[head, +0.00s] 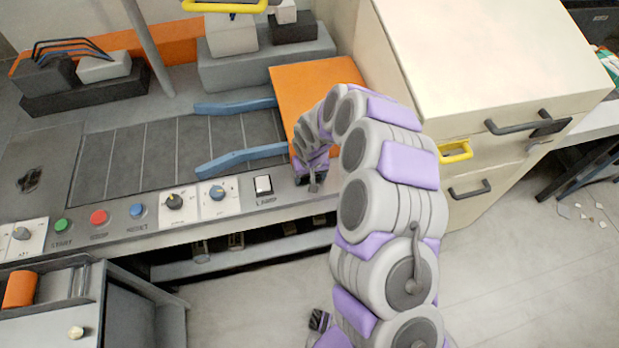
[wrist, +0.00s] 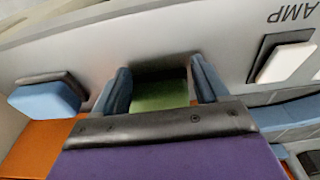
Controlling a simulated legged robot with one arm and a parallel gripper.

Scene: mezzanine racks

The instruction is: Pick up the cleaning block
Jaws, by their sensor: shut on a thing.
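The cleaning block (wrist: 160,94) shows in the wrist view as a small block with a green face and a dark edge. It sits between the two blue-grey fingers of my gripper (wrist: 161,88), which is shut on it. In the head view my gripper (head: 313,182) is low over the front control panel, just right of the lamp switch. The block cannot be made out there, and I cannot tell whether it touches the panel.
The white lamp switch (head: 263,185) is close to my gripper on the left. Blue rails (head: 240,160) and an orange plate (head: 305,85) lie behind. A cream cabinet (head: 480,60) with dark handles stands to the right. Open floor (head: 520,270) lies in front of it.

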